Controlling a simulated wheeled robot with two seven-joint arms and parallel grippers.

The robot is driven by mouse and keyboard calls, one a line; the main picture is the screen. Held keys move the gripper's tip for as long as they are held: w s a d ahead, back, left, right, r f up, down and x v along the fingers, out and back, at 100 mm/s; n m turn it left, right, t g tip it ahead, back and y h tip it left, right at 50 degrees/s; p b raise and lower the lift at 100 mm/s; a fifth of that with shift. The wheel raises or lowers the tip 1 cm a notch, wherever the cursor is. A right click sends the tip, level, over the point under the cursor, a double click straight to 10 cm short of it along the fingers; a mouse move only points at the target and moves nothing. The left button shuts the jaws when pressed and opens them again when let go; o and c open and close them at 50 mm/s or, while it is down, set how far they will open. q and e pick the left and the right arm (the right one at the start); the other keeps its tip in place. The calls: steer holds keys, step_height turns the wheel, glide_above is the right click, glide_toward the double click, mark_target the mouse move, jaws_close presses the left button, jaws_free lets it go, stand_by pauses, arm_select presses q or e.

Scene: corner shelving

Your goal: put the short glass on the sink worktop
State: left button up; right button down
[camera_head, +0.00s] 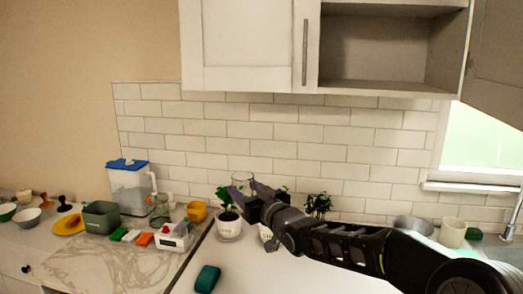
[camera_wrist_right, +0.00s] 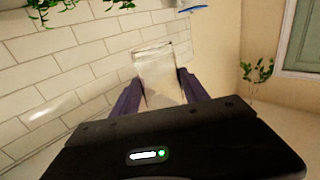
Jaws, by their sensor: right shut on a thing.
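The short glass (camera_head: 241,176) is clear and shows faintly against the tiles in the head view. My right gripper (camera_head: 246,194) is shut on it and holds it up near the tiled wall, above and behind a potted plant. In the wrist view the glass (camera_wrist_right: 157,74) sits between the two dark fingers of my right gripper (camera_wrist_right: 158,88). The white worktop (camera_head: 265,275) lies below my right arm; I take it to be the sink worktop, though the sink itself is not clear. My left gripper is not in view.
A plant in a white pot (camera_head: 229,228) stands below the gripper. A green block (camera_head: 207,279) lies in front. A pale cup (camera_head: 452,233) stands at the right. An open cabinet (camera_head: 375,55) hangs above.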

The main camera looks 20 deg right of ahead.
steer(key=s+f+m+h, duration=0.1)
steer(key=s+f, duration=0.3)
steer(key=f, duration=0.4)
steer(key=s+f+m+h, duration=0.1)
steer(key=s+f, duration=0.3)
steer(key=f, duration=0.5)
steer(key=s+f+h+b, duration=0.1)
steer(key=s+f, duration=0.3)
steer(key=f, duration=0.5)
steer(key=shift+s+d+m+t+h, duration=0.2)
steer(key=shift+d+m+t+h, duration=0.15)
steer(key=shift+h, duration=0.35)
steer(key=shift+r, duration=0.1)
